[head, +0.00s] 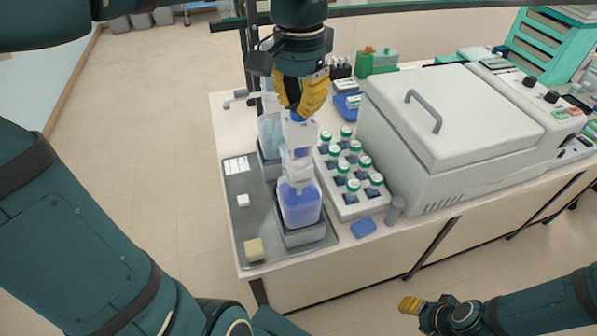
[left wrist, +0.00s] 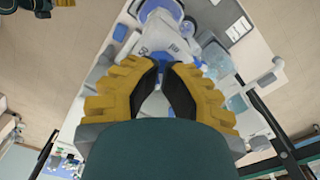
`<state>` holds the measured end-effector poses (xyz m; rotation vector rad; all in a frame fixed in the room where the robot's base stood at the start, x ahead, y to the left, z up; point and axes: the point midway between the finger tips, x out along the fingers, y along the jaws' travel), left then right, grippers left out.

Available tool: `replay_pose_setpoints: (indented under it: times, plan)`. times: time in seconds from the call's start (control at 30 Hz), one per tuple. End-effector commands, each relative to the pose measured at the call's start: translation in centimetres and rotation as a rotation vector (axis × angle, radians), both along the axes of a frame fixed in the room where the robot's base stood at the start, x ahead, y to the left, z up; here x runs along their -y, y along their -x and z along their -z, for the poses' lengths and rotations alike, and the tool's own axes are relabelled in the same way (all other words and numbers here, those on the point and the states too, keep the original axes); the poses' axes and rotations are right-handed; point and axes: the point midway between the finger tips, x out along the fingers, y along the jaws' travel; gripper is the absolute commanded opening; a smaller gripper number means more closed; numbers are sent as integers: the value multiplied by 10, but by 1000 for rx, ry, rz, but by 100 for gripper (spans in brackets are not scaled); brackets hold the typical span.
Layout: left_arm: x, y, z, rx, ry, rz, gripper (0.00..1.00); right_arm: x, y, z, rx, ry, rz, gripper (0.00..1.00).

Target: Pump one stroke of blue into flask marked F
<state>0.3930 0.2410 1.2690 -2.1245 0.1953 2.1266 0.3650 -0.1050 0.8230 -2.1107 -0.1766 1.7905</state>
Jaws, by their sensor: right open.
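A dispenser bottle of blue liquid (head: 300,207) stands in a grey holder on the grey tray, with a white pump head (head: 299,150) on top. My left gripper (head: 297,112) is directly above this pump, fingers pointing down; its tips are at or just above the pump's top. In the left wrist view the fingers (left wrist: 164,66) lean together with tips nearly meeting, and white and blue pump parts show beyond them. I cannot tell whether they touch. My right gripper (head: 410,304) is open at the bottom right, away from the bench. I cannot read an F on any vessel.
A second dispenser bottle (head: 271,130), with paler liquid, stands behind. A white rack (head: 366,208) of several green-capped bottles is close on the right, beside a large lidded machine (head: 450,120). A blue block (head: 363,227) and a yellowish block (head: 254,250) lie near the front edge.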

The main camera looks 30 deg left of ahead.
Motion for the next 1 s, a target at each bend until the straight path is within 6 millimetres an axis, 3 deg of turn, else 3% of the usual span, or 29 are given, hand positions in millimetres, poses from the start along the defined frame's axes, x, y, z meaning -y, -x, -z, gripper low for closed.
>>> replay_pose_setpoints:
  times: [0.7, 1.0]
  plan:
    - [0, 0, -47, 1, 0, 0, 0, 0, 0, -43, 0, 0, 0, 48]
    - [0, 0, -49, 1, 0, 0, 0, 0, 0, -45, 0, 0, 0, 48]
